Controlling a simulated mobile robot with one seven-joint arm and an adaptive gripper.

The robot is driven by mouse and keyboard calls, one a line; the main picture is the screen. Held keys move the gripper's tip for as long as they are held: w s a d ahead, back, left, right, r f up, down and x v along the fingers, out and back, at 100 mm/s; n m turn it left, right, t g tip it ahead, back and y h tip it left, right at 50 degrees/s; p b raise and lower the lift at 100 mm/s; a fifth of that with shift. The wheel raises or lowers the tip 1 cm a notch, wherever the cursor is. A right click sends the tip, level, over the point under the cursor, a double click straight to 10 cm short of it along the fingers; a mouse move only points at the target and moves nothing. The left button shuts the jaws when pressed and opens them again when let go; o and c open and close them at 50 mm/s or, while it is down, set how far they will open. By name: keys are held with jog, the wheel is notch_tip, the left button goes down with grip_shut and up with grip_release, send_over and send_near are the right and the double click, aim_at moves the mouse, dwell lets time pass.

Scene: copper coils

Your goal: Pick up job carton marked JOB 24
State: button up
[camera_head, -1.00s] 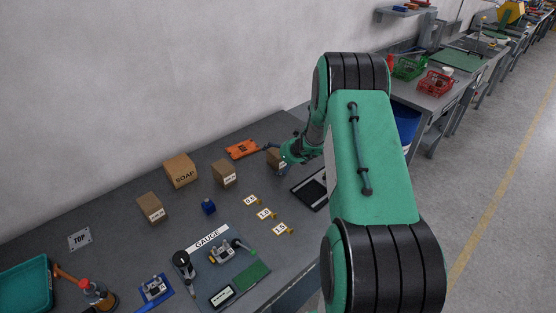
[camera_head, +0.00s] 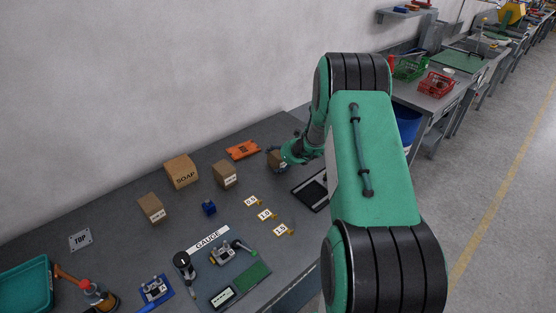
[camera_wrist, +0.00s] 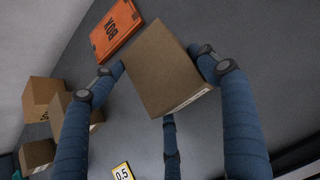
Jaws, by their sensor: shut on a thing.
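A small brown carton (camera_wrist: 160,68) is between the dark blue fingers of my gripper (camera_wrist: 165,62) in the wrist view. One finger is on its left, one on its right, and a third is below it. A white label shows edge-on at its lower right and cannot be read. In the head view the held carton (camera_head: 275,160) is at the back right of the bench, partly hidden by my gripper (camera_head: 281,155). Whether it is clear of the bench I cannot tell. Two similar labelled cartons stand further left, one (camera_head: 225,174) nearer and one (camera_head: 151,208) farther; their print is too small to read.
A larger SOAP box (camera_head: 181,171) stands near the wall. An orange packet (camera_head: 242,150) lies left of my gripper. A black tray (camera_head: 312,190) is to its right. Number tags (camera_head: 266,215), a blue block (camera_head: 209,208) and the gauge mat (camera_head: 254,274) lie nearer.

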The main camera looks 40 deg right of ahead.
aim_at(276, 153)
jog(key=shift+r, duration=0.8)
notch_tip(276, 153, up, 2)
jog(key=shift+r+p, duration=0.1)
jog(key=shift+p, duration=0.5)
jog(key=s+a+r, duration=0.1)
jog(key=s+a, duration=0.7)
jog(key=s, duration=0.5)
jog(key=shift+s+a, duration=0.15)
jog(key=shift+s, duration=0.15)
jog(key=shift+w, duration=0.15)
